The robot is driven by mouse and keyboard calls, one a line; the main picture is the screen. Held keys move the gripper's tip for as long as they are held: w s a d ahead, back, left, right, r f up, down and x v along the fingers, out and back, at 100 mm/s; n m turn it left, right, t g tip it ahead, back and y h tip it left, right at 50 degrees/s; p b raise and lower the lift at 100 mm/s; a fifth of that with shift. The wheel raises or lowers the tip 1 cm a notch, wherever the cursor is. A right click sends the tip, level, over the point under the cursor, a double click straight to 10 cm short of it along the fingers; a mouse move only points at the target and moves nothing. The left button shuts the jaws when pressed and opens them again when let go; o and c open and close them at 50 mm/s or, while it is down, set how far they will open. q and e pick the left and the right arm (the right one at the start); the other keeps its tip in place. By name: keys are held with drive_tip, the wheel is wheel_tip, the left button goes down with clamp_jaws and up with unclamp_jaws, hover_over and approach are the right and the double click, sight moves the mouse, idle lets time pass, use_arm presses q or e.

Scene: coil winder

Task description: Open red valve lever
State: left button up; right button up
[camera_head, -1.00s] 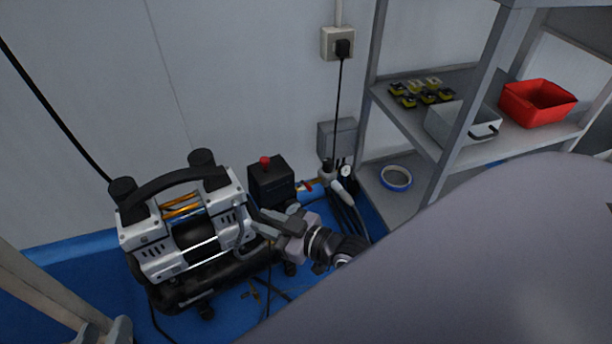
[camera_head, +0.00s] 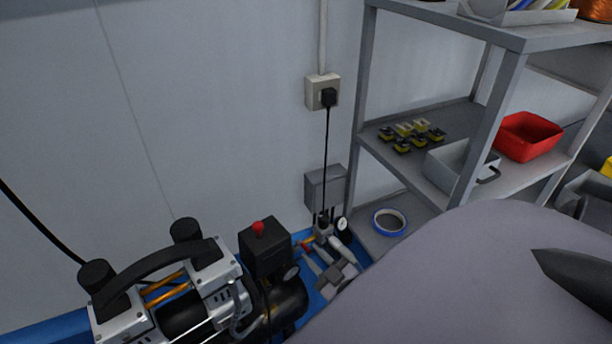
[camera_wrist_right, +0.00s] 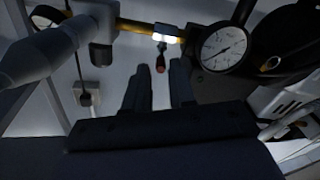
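In the head view the lever (camera_head: 306,246) is a small red spot beside the black box with the red knob. My right gripper (camera_head: 319,258) is in front of the valve in the head view. In the wrist view its dark fingers (camera_wrist_right: 158,74) are apart with a gap between them, nothing gripped. Whether either finger touches the lever cannot be told. My left gripper is not in view.
The compressor (camera_head: 170,295) stands at the lower left. A black switch box with a red knob (camera_head: 258,228) is left of the valve. A dial gauge (camera_wrist_right: 223,48) is close to the right of my fingers. A grey shelf (camera_head: 480,125) with a red bin (camera_head: 528,136) stands at right.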

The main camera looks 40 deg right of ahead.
sight(307, 248)
drive_tip(key=w+b, duration=0.1)
drive_tip(key=w, duration=0.2)
drive_tip(key=shift+w+d, duration=0.1)
drive_tip(key=shift+w, duration=0.05)
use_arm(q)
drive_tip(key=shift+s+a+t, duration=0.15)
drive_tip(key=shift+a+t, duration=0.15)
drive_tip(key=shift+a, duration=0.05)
use_arm(e)
drive_tip(key=shift+c, duration=0.3)
clamp_jaws()
